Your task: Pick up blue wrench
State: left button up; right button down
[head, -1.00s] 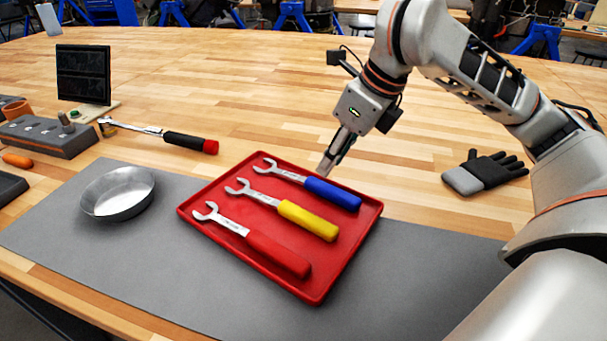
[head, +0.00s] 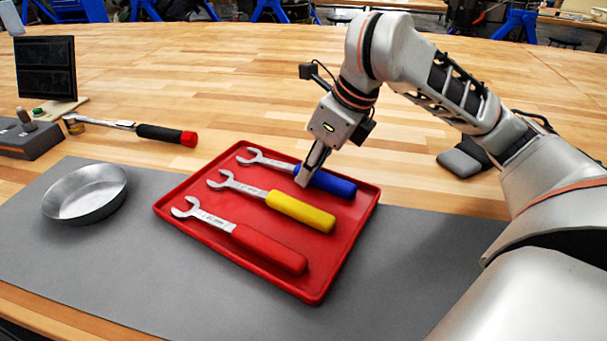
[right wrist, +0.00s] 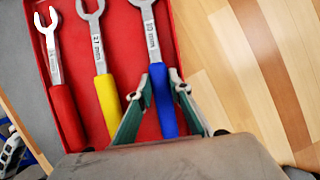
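The blue wrench (head: 329,183) lies in the red tray (head: 345,235), the farthest of three wrenches in the head view. The yellow wrench (head: 300,211) and the red wrench (head: 268,248) lie parallel to it, nearer. My right gripper (head: 304,180) is over the blue wrench where its handle meets the metal shank. In the right wrist view, the open fingers of my right gripper (right wrist: 162,88) stand on either side of the blue handle (right wrist: 163,110). Whether they touch it I cannot tell. My left gripper is not in view.
A round metal pan (head: 85,194) stands on the grey mat (head: 130,260) at left. A ratchet with a black and red handle (head: 166,134) lies behind it.

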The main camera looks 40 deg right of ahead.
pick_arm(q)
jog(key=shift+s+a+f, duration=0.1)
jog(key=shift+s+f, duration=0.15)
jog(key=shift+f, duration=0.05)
